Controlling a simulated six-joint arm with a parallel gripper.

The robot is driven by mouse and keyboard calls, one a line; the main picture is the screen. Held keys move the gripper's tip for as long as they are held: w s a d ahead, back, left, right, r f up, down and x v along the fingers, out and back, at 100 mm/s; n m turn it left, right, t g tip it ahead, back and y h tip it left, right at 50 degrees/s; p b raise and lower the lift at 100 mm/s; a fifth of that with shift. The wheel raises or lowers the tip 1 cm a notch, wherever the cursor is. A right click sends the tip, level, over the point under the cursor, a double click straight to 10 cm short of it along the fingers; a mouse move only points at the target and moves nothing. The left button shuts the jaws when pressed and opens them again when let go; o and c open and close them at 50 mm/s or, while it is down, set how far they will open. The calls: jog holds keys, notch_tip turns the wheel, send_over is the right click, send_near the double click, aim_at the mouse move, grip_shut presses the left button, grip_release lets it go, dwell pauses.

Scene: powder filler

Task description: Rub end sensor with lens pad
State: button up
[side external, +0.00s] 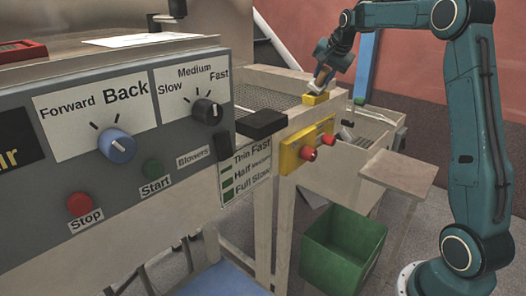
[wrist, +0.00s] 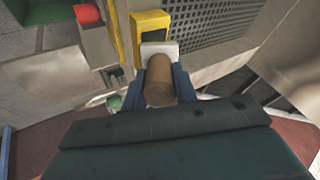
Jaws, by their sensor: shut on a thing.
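The end sensor, a small yellow block (side external: 316,99), sits on the end rim of the mesh bed in the side view. In the wrist view it is a yellow housing (wrist: 151,19) with a dark face. My gripper (side external: 322,80) is directly above and beside it. In the wrist view my gripper (wrist: 159,84) has its blue fingers shut on the brown, rounded handle of the lens pad (wrist: 159,88). The pad's pale, flat front (wrist: 158,49) is right at the near edge of the yellow housing. I cannot tell whether they touch.
A mesh bed (wrist: 207,22) lies beside the sensor. A yellow plate with red knobs (side external: 307,145) is mounted on the machine's side below. A green bin (side external: 343,245) stands on the floor, and a small stand (side external: 397,171) is beside it. The control panel (side external: 130,125) is at left.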

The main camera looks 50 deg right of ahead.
jog(key=shift+s+d+f, duration=0.1)
jog(key=shift+d+f, duration=0.1)
jog(key=shift+f, duration=0.1)
jog(key=shift+d, duration=1.65)
jog(key=shift+r, duration=0.1)
notch_tip(320, 180, up, 6)
jog(key=shift+r, duration=0.25)
jog(key=shift+r, duration=0.1)
notch_tip(320, 180, up, 3)
jog(key=shift+f, duration=0.15)
jog(key=shift+f, duration=0.1)
dwell(0.6)
jog(key=shift+x, duration=0.85)
